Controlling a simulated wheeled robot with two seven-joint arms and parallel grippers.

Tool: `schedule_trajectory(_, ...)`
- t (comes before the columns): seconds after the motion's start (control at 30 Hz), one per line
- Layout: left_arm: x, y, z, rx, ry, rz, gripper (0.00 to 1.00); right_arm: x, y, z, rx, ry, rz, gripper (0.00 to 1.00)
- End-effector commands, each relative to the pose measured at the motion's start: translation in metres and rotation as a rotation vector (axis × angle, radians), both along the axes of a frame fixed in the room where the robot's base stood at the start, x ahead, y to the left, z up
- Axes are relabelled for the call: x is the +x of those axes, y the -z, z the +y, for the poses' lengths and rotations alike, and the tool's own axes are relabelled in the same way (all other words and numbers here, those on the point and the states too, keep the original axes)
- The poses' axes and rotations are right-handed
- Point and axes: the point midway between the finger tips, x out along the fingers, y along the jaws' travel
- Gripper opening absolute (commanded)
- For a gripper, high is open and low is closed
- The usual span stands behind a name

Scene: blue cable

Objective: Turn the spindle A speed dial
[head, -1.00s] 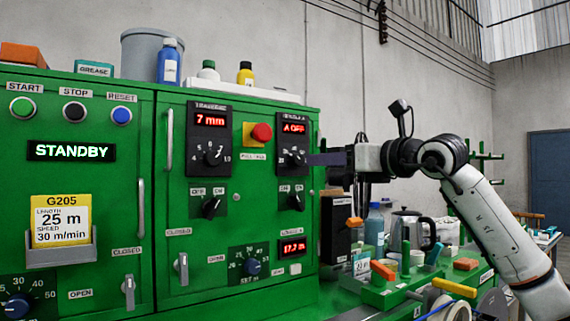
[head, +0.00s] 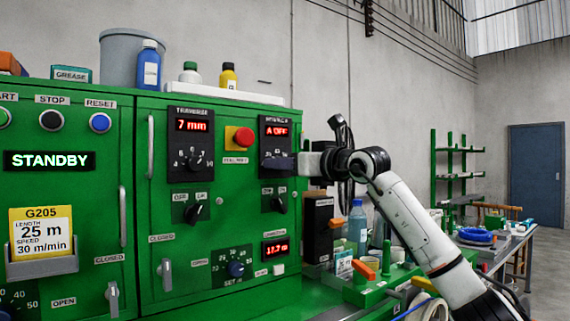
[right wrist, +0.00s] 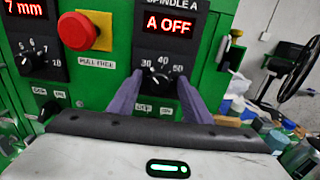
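The spindle A panel (head: 274,130) is a black plate on the green cabinet, and its red display reads A OFF. Its speed dial (right wrist: 162,79) is a dark knob below the display, with 30, 40 and 50 legible around it in the right wrist view. My right gripper (right wrist: 160,84) is open, with one purple finger on each side of the dial; I cannot tell whether they touch it. In the head view my right gripper (head: 278,161) covers most of the dial. My left gripper is not in view.
A red mushroom button (head: 243,138) on a yellow plate sits left of the spindle panel. The traverse panel (head: 190,125) reads 7 mm. An off/on switch (head: 279,204) is just below the dial.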

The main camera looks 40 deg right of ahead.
Motion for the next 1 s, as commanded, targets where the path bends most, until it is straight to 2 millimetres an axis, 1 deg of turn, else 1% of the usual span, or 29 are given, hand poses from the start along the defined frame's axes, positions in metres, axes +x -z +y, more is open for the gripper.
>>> schedule_trajectory(0.03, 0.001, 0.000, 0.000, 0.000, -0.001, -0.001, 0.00, 0.000, 0.000, 0.000, 0.000, 0.000, 0.000, 0.38)
schedule_trajectory(0.23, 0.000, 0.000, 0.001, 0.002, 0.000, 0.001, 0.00, 0.000, 0.000, 0.000, 0.000, 0.000, 0.000, 0.05)
schedule_trajectory(0.57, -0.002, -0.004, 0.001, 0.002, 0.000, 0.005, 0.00, 0.000, -0.001, 0.000, -0.045, 0.000, 0.005, 0.04)
schedule_trajectory(0.77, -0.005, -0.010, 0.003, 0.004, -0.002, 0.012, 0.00, 0.000, -0.002, -0.001, -0.160, 0.000, 0.019, 0.04)
schedule_trajectory(1.0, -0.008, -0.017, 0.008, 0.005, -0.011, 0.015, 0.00, 0.000, -0.003, -0.001, -0.361, 0.000, 0.042, 0.04)
